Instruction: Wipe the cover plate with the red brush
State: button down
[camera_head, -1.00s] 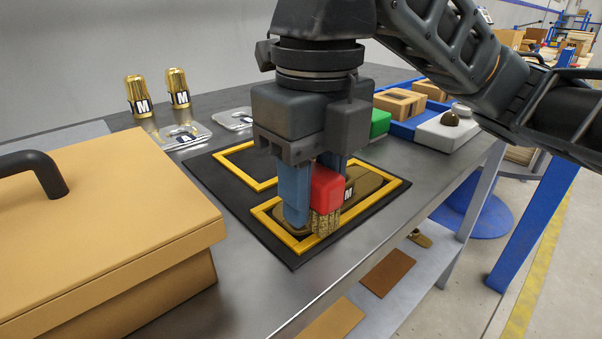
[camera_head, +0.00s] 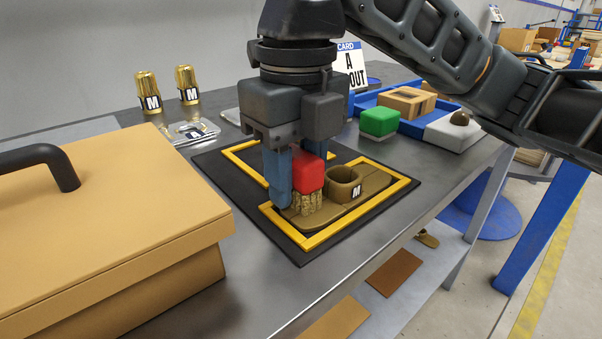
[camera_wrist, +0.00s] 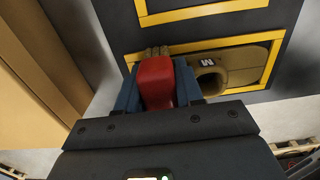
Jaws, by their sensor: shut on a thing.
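The red brush (camera_head: 309,174) has a red block handle and tan bristles. My gripper (camera_head: 294,180) is shut on its handle, with blue fingers on either side. The bristles point down and appear to touch the left part of the cover plate (camera_head: 374,184). The plate is brown-gold with a round hollow boss and an M label, and lies inside a yellow frame (camera_head: 326,234) on a black mat. In the wrist view the red brush (camera_wrist: 157,82) sits between the fingers, and the cover plate (camera_wrist: 238,65) shows beyond it to the right.
A tan box (camera_head: 100,235) with a dark handle stands at the left. A green block (camera_head: 380,121) and a blue tray (camera_head: 415,128) with a carton are behind right. Two gold cylinders (camera_head: 149,93) and plastic bags (camera_head: 190,132) stand at the back. A second yellow frame is left of the plate.

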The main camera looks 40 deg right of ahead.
notch_tip(320, 180, up, 6)
jog(key=p, duration=0.5)
jog(key=shift+p, duration=0.4)
notch_tip(320, 180, up, 3)
jog(key=p, duration=0.3)
dwell(0.9)
